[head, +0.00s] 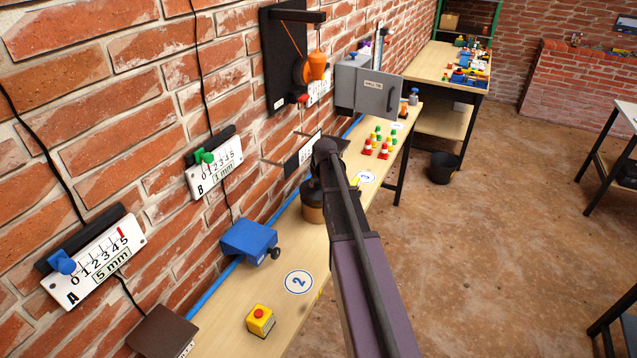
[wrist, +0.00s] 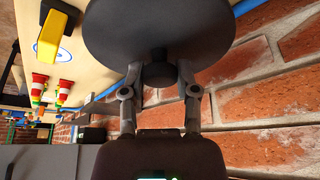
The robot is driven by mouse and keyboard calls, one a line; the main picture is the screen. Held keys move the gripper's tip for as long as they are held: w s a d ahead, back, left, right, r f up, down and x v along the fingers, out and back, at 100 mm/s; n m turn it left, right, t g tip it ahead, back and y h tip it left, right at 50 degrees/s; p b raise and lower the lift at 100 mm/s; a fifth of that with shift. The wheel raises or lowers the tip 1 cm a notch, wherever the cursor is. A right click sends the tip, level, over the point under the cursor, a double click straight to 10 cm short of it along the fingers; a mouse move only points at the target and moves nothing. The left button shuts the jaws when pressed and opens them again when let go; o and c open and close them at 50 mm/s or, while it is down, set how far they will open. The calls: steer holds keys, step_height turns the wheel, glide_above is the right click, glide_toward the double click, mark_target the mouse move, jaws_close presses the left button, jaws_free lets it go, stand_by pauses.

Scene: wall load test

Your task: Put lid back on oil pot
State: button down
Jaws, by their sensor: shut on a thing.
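My gripper (wrist: 160,74) is shut on the dark knob of a round, dark grey lid (wrist: 158,28) in the wrist view. The lid's broad disc fills the top middle of that view and hides what lies behind it. A brown pot (head: 313,214) stands on the wall bench in the head view, partly covered by my arm. Its upper part looks dark, and I cannot tell whether that is the lid or the pot's own top. My gripper is hidden behind my arm in the head view, so the gap between lid and pot does not show.
The long wooden bench (head: 287,325) runs along the brick wall. A blue box-like device (head: 249,240) and a yellow block with a red button (head: 260,320) stand nearer. Several small cones (head: 384,150) and a grey wall box (head: 368,88) are farther along. The floor at right is mostly open.

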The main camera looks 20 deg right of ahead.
steer(key=shift+f+b, duration=0.3)
steer(key=shift+f, duration=0.3)
steer(key=shift+f, duration=0.15)
stand_by(1.9)
stand_by(0.4)
steer(key=shift+c, duration=1.4)
jaws_free()
steer(key=shift+o, duration=1.4)
steer(key=shift+r+p, duration=3.3)
steer(key=shift+r, duration=0.2)
